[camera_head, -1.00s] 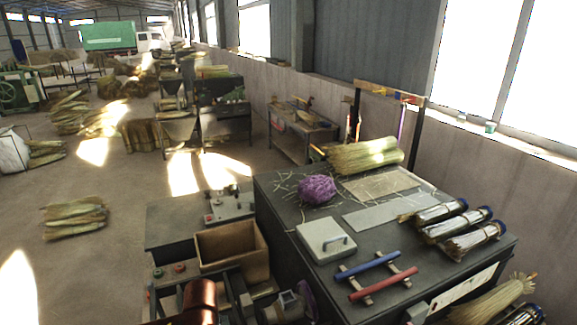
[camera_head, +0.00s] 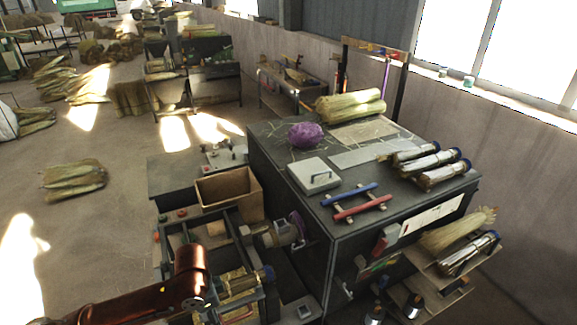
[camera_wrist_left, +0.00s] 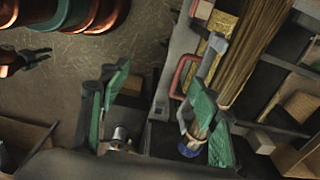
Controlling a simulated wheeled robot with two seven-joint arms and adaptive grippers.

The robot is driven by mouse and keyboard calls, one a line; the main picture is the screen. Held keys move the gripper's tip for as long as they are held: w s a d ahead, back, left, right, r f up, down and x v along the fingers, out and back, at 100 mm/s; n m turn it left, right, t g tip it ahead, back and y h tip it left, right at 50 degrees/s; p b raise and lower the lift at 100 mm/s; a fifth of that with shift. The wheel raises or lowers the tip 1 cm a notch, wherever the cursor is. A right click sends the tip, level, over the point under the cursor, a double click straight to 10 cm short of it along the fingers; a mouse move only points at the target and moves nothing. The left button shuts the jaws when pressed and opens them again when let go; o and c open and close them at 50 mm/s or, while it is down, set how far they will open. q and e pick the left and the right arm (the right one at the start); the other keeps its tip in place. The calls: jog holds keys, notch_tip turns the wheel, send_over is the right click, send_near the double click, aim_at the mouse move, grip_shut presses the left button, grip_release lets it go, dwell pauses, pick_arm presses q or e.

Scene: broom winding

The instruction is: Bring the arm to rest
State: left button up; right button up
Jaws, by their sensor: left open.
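My copper left arm (camera_head: 135,298) comes in from the lower left in the head view and reaches over the winding machine beside the bench. Its gripper is hard to make out there among the machine parts. In the left wrist view my left gripper (camera_wrist_left: 160,105) is open, with green-padded fingers spread apart. A straw bundle (camera_wrist_left: 255,45) with a blue-rimmed end (camera_wrist_left: 190,150) lies close to the right finger. I cannot tell whether they touch.
The dark workbench (camera_head: 275,165) carries a purple twine ball (camera_head: 306,134), a straw bundle (camera_head: 350,106), a blue bar (camera_head: 349,194), a red bar (camera_head: 362,208) and bound bundles (camera_head: 430,162). An open brown box (camera_head: 230,192) stands beside it. The floor at left is partly free.

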pick_arm(q)
jog(key=s+d+f+n+t+h, duration=0.25)
jog(key=d+f, duration=0.35)
jog(key=f, duration=0.4)
jog(key=s+a+f+n+y, duration=0.2)
jog(key=s+a+f+n, duration=0.25)
jog(key=s+a, duration=0.5)
jog(key=s+a+f+n+y, duration=0.2)
jog(key=s+a+f+n, duration=0.3)
jog(key=s+a, duration=0.4)
notch_tip(320, 180, down, 35)
jog(key=b, duration=0.5)
jog(key=s+f+g+b, duration=0.1)
jog(key=s+f+b, duration=0.3)
jog(key=s+f, duration=1.6)
jog(key=shift+f+m+g+h+b, duration=0.35)
jog(key=shift+f+m+b, duration=0.05)
jog(key=shift+f, duration=0.25)
jog(key=shift+s, duration=0.15)
jog(key=shift+c, duration=0.3)
pick_arm(e)
notch_tip(320, 180, down, 10)
jog(key=s, duration=0.1)
